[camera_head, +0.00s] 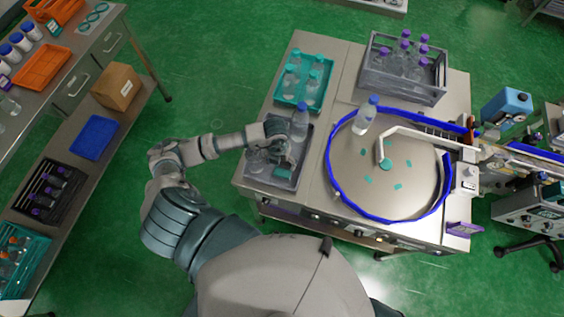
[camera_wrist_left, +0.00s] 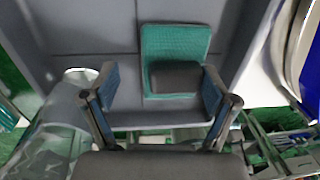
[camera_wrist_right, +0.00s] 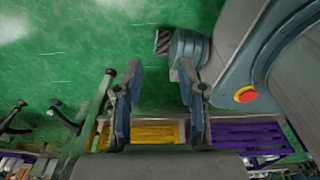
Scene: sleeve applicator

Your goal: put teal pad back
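The teal pad (camera_wrist_left: 175,42) with a dark grey block (camera_wrist_left: 175,77) on it lies in a grey tray in the left wrist view. In the head view, the pad (camera_head: 281,173) shows small and partly hidden in the front right part of the grey tray (camera_head: 262,180). My left gripper (camera_wrist_left: 158,75) is open over the tray; the pad's block shows between its fingers, closer to the right finger. I cannot tell whether they touch. In the head view my left gripper (camera_head: 283,150) partly covers the tray. My right gripper (camera_wrist_right: 160,78) is open and empty, over the green floor.
Clear bottles stand in the grey tray near my left gripper, one with a blue cap (camera_head: 300,122). A teal tray of bottles (camera_head: 288,88) stands behind it. A blue-rimmed round table (camera_head: 350,170) with a capped bottle (camera_head: 367,112) is to the right. A grey bottle crate (camera_head: 376,80) stands at the back.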

